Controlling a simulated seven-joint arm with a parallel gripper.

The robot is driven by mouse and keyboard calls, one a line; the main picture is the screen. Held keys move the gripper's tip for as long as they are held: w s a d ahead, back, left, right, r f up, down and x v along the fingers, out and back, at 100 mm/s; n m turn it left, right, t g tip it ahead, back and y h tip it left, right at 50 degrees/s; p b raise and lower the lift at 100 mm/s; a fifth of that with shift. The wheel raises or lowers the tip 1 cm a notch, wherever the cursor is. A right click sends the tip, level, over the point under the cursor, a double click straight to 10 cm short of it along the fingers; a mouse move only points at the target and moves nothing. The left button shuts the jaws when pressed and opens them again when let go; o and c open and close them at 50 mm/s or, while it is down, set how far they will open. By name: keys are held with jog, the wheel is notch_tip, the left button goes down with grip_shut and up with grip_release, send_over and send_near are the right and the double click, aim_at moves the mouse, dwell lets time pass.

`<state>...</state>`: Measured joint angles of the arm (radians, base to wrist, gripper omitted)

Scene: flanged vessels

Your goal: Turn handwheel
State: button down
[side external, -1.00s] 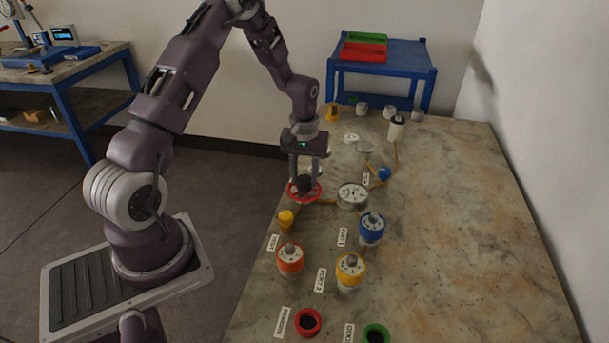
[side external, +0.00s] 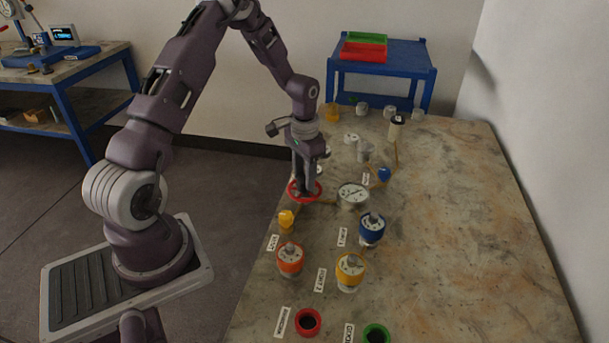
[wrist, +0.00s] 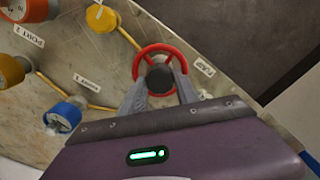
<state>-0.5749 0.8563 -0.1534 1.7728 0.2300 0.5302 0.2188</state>
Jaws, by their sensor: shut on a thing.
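The red handwheel (side external: 303,193) lies near the left edge of the stone-topped table, beside the pressure gauge. In the wrist view the handwheel (wrist: 160,68) shows its red rim and spokes around a dark hub (wrist: 160,78). My gripper (side external: 304,188) reaches down over the wheel. In the wrist view its two grey fingers (wrist: 161,88) are shut on the dark hub, one on each side, inside the rim. The fingers hide part of the wheel's near side.
A round gauge (side external: 352,196) stands just right of the wheel, and a yellow knob (side external: 286,219) stands in front of it. Blue (side external: 372,229), orange (side external: 290,260) and yellow (side external: 350,270) capped vessels stand nearer the camera. The table's right side is clear.

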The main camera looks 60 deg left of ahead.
jog(key=shift+m, duration=0.3)
dwell(0.4)
jog(key=c, duration=0.9)
grip_release()
notch_tip(320, 180, up, 7)
jog(key=shift+r, duration=0.2)
jog(key=s+d+r+t, duration=0.1)
jog(key=s+d+r, duration=0.2)
jog(key=d+r, duration=0.15)
jog(key=s+d+r+t+y, duration=0.1)
jog(key=s+d+r, duration=0.15)
jog(key=r, duration=0.35)
jog(key=s+d+r, duration=0.3)
jog(key=d+r, duration=0.1)
jog(key=r, duration=0.2)
jog(key=s+d+r+t, duration=0.1)
jog(key=s+d, duration=0.3)
jog(key=s, duration=0.3)
jog(key=s+d+r+t+h, duration=0.1)
jog(key=s+d, duration=0.3)
jog(key=s, duration=0.4)
jog(key=shift+r+t, duration=0.65)
jog(key=shift+t, duration=0.15)
